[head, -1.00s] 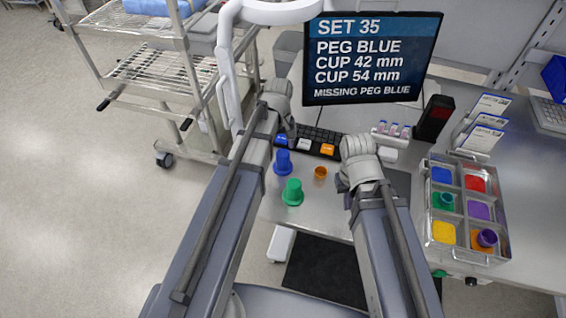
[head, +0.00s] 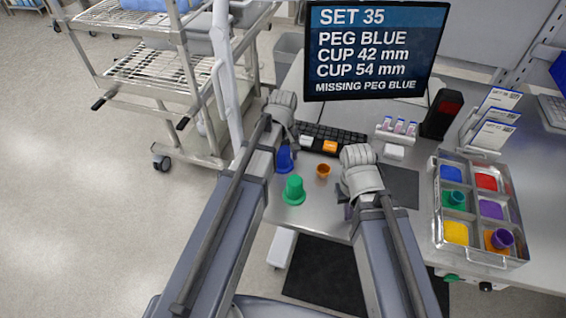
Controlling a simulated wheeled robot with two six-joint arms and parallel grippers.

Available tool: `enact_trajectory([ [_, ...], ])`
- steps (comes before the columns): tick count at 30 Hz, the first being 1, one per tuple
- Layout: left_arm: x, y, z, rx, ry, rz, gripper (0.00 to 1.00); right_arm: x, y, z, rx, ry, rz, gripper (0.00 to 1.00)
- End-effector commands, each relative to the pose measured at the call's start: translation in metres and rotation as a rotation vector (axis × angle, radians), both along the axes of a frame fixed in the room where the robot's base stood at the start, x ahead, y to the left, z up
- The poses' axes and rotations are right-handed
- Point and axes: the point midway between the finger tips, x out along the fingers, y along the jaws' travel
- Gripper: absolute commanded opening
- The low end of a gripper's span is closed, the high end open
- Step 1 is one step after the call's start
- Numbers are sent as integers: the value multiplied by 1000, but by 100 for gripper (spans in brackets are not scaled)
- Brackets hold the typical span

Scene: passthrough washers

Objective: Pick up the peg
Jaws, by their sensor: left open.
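The blue peg (head: 284,161) stands upright on the desk, with a round flanged base. My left arm covers part of it. My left gripper (head: 292,150) is at the peg's upper right, pointing down and open; its fingertips are mostly hidden by the wrist, so I cannot tell whether they touch the peg. My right gripper (head: 347,208) is lower right over the desk, near the orange cup, its jaws mostly hidden behind its wrist. The monitor (head: 375,50) reads SET 35, PEG BLUE, CUP 42 mm, CUP 54 mm, MISSING PEG BLUE.
A green flanged piece (head: 294,191) and a small orange cup (head: 323,171) stand close by. A keyboard (head: 340,134) with white and orange blocks before it lies behind. A wire cart (head: 145,75) stands at left.

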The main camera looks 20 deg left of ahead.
Motion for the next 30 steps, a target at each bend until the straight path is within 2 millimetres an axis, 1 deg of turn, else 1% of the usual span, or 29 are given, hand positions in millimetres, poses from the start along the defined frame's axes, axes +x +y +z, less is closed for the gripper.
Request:
enact_trajectory([
  [4,0,0,1,0,0,0,91,0,0,1,0,0,0,0],
  [27,0,0,1,0,0,0,4,0,0,1,0,0,0,0],
  [28,0,0,1,0,0,0,1,0,0,1,0,0,0,0],
  [30,0,0,1,0,0,0,0,0,0,1,0,0,0,0],
])
